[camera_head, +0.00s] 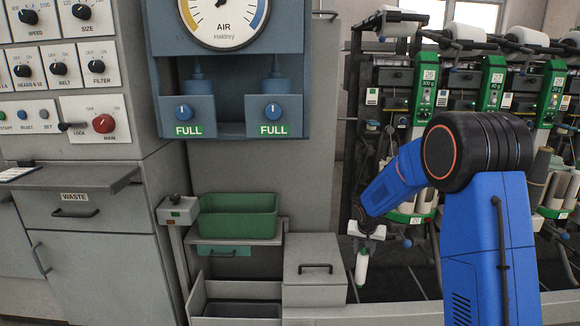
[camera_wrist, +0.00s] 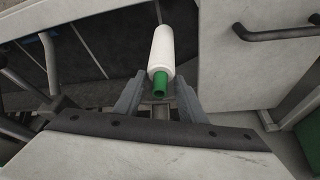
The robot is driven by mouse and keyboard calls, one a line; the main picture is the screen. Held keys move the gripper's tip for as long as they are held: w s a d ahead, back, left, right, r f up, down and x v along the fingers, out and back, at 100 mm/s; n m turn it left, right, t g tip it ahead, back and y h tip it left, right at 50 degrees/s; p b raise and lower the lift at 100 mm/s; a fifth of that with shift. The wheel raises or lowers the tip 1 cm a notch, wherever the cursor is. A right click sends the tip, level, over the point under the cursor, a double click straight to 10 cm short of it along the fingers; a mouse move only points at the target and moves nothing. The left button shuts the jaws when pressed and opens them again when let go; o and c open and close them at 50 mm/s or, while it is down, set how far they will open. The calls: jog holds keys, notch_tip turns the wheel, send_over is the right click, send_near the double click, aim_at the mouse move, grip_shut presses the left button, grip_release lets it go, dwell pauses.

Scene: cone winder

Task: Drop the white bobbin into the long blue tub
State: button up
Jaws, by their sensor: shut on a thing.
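The white bobbin (camera_head: 362,268) hangs upright below my gripper (camera_head: 364,240), in front of the winder at lower centre-right. In the wrist view the bobbin (camera_wrist: 161,50) has a green end toward the camera, between the two grey fingers of my gripper (camera_wrist: 159,93). The gripper is shut on it. A long, low, dark grey-blue tub (camera_head: 242,311) shows at the bottom edge, in the open compartment below the green tub; its lower part is cut off. It may be the long blue tub; its colour is hard to tell. The bobbin is to its right and higher.
A green tub (camera_head: 238,216) sits on a shelf left of my arm. A grey lidded box (camera_head: 315,271) with a black handle stands between the low tub and the bobbin. The winder (camera_head: 425,85) stands behind my arm. A grey cabinet (camera_head: 82,245) is at far left.

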aim_at(365, 255)
jog(key=shift+s+d+f, duration=0.1)
jog(key=shift+s+f, duration=0.1)
jog(key=shift+f, duration=0.6)
jog(key=shift+s+d+f, duration=0.1)
jog(key=shift+s+f, duration=0.05)
jog(key=shift+f, duration=0.6)
